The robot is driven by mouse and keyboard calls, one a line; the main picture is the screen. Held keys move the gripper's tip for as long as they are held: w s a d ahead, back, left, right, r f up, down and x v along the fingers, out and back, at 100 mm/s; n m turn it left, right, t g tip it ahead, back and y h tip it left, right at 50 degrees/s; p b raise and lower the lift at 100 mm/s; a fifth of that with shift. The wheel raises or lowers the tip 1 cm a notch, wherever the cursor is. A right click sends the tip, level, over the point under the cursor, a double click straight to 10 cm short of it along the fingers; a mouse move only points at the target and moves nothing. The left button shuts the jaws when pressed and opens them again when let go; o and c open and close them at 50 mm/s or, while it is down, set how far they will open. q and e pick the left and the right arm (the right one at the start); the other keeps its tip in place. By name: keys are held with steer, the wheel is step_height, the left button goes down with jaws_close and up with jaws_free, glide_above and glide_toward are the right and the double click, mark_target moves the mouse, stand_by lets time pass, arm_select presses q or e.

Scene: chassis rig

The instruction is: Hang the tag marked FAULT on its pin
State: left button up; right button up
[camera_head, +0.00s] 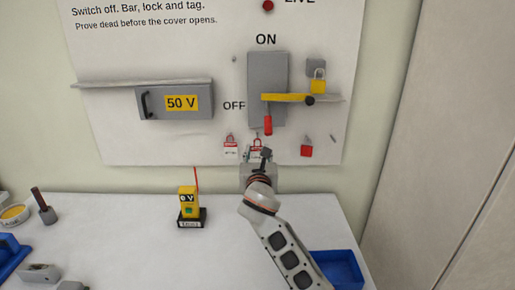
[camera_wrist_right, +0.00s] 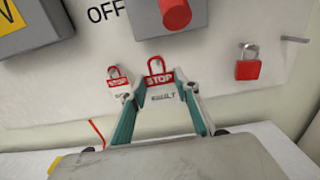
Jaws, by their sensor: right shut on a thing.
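The FAULT tag is a white tag with a red STOP band and a red loop at its top. In the right wrist view this tag (camera_wrist_right: 160,92) is between the teal fingers of my right gripper (camera_wrist_right: 162,103), which is shut on it. In the head view the held tag (camera_head: 257,146) shows partly above my right gripper (camera_head: 259,158), in front of the board's lower edge. A similar STOP tag (camera_head: 231,146) hangs to its left; its lower lettering is too small to read. A bare pin (camera_head: 333,138) sticks out at the lower right. My left gripper is out of view.
A red padlock (camera_head: 306,150) hangs between the held tag and the bare pin. A red-ended handle (camera_head: 268,125) juts above the gripper; a yellow bar (camera_head: 285,98) and yellow padlock (camera_head: 318,86) are higher. A yellow tester (camera_head: 188,203) and blue tray (camera_head: 338,268) are on the table.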

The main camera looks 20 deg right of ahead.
mark_target(258, 149)
steer(key=shift+v, duration=1.65)
